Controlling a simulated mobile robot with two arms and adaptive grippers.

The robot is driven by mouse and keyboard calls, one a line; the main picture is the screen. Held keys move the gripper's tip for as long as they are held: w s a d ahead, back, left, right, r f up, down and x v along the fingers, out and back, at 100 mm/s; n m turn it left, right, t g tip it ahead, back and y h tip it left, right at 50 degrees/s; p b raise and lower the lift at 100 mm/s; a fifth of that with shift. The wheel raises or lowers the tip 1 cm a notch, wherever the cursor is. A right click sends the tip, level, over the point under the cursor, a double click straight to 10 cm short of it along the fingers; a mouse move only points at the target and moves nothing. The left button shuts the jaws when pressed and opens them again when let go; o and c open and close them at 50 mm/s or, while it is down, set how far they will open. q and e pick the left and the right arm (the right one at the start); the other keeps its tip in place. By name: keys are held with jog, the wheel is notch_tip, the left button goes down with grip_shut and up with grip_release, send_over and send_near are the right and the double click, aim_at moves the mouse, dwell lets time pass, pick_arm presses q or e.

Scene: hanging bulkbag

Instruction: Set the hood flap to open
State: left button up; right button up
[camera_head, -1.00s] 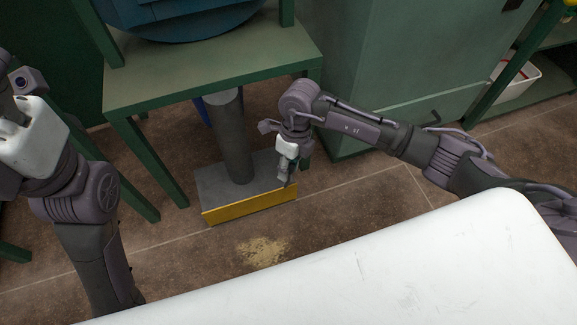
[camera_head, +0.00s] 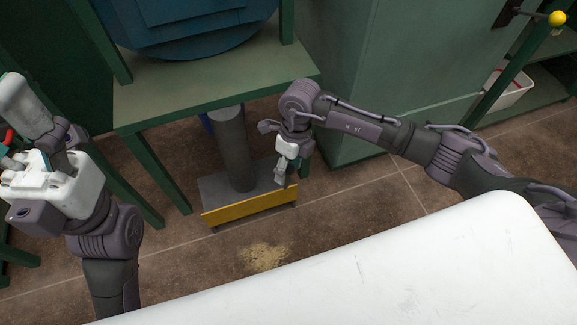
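The hood flap (camera_head: 250,206) is the long yellow strip along the front of a grey hood (camera_head: 212,190) low at the floor, under a vertical grey pipe (camera_head: 233,150). My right gripper (camera_head: 283,178) points down near the right end of the flap. Its fingertips overlap the hood's right side in the picture; I cannot tell if they touch the flap. Its fingers are small and dark, and their opening is unclear. My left gripper (camera_head: 52,178) is raised at the left edge, far from the flap; its finger opening is unclear.
A green frame with a shelf (camera_head: 215,85) stands over the hood, carrying a blue round vessel (camera_head: 190,25). A green cabinet (camera_head: 400,60) is to the right. A sandy pile (camera_head: 262,255) lies on the floor before the flap. My white base fills the lower right.

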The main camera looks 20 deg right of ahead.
notch_tip(320, 180, up, 12)
jog(key=w+d, duration=0.1)
jog(key=d, duration=0.1)
jog(key=shift+w, duration=0.15)
jog(key=shift+f, duration=0.15)
dwell(0.5)
